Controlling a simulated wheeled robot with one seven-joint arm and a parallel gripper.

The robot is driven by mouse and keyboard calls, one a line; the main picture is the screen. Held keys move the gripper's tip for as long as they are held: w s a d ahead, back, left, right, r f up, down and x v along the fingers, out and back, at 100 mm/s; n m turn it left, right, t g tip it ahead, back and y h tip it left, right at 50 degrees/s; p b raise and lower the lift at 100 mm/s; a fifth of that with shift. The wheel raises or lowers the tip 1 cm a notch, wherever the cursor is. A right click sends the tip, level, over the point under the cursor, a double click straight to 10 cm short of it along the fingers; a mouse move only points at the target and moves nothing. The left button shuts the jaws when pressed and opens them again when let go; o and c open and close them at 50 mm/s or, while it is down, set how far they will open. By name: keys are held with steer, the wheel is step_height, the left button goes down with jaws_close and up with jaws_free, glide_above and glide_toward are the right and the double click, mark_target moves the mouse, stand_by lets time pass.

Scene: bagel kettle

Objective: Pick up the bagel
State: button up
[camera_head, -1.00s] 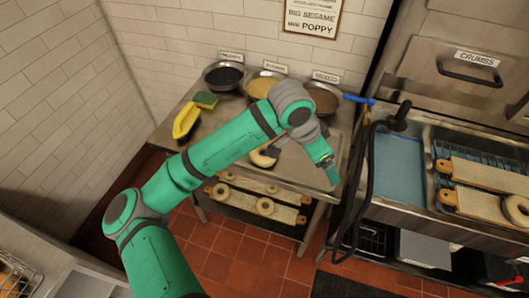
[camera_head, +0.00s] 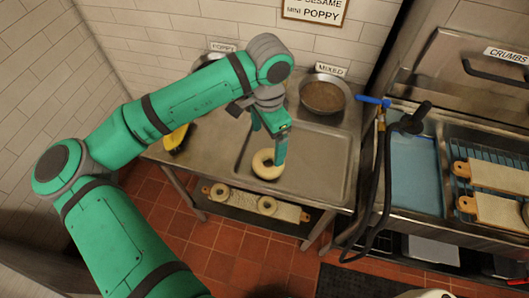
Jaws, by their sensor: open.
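A pale ring-shaped bagel (camera_head: 263,166) lies in the shallow metal tray (camera_head: 322,186) on the steel table. My gripper (camera_head: 268,150) is open and points down right at the bagel. One green finger reaches down by the bagel's right side, and the other is above its far left part. I cannot tell whether the fingers touch it. The gripper body hides part of the tray behind the bagel.
A bowl of mixed topping (camera_head: 323,95) stands at the table's back right. A yellow object (camera_head: 176,138) lies at the left, partly behind my arm. More bagels sit on a board (camera_head: 240,201) on the lower shelf. A blue-bottomed basin (camera_head: 415,175) and a black hose (camera_head: 377,190) are at the right.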

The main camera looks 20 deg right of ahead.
mark_target(269, 159)
steer(key=f, duration=0.5)
steer(key=shift+s+d, duration=0.15)
steer(key=shift+s, duration=0.05)
steer(key=shift+w+f, duration=0.15)
steer(key=shift+f, duration=2.45)
steer(key=c, duration=0.8)
